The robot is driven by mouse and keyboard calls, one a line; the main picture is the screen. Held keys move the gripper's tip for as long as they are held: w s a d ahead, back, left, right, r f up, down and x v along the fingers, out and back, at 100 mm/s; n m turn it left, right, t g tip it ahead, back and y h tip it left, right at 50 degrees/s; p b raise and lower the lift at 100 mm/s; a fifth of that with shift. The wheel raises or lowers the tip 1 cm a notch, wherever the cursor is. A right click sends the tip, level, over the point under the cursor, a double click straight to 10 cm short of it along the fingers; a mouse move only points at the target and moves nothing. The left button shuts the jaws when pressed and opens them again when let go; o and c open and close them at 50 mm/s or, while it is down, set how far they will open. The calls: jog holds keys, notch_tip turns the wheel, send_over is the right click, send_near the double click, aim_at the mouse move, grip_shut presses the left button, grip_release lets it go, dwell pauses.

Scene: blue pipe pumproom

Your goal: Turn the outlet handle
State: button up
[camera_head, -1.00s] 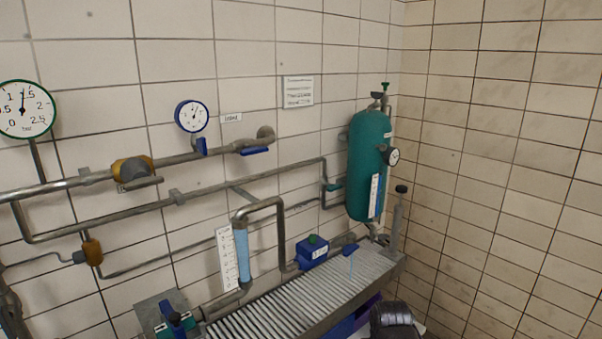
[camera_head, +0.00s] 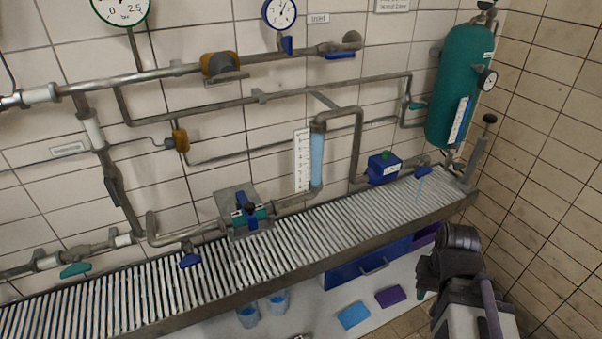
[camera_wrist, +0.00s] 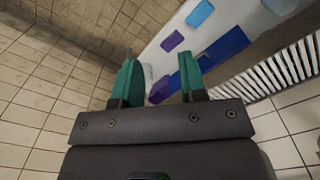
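Several valve handles show on the pipework in the head view. A blue handle (camera_head: 340,56) sits at the right end of the upper pipe, near a small wall label that is too blurred to read surely. Another blue handle (camera_head: 190,260) hangs over the grating at lower left, and one (camera_head: 423,171) is near the green tank. A teal handle (camera_head: 75,270) is at far left. I cannot tell which is the outlet handle. My gripper (camera_wrist: 160,82) shows two teal fingers, apart and empty, far from all handles. In the head view my arm is at lower right, fingers mostly hidden.
A slatted metal grating (camera_head: 330,220) runs along the wall under the pipes. A green tank (camera_head: 466,85) stands at the right corner. Below are a blue drawer (camera_head: 350,270), a blue pad (camera_head: 353,315) and a purple pad (camera_head: 390,296). The floor at right is clear.

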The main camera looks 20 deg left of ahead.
jog(key=m+t+y+b, duration=0.8)
jog(key=t+y+b, duration=0.4)
jog(key=t+b, duration=0.3)
send_near(426, 174)
jog(key=w+a+r+g+b, duration=0.1)
jog(key=w, duration=0.1)
jog(key=x, duration=1)
jog(key=shift+w+a+f, duration=0.15)
jog(key=shift+a+f, duration=0.05)
jog(key=shift+a, duration=0.15)
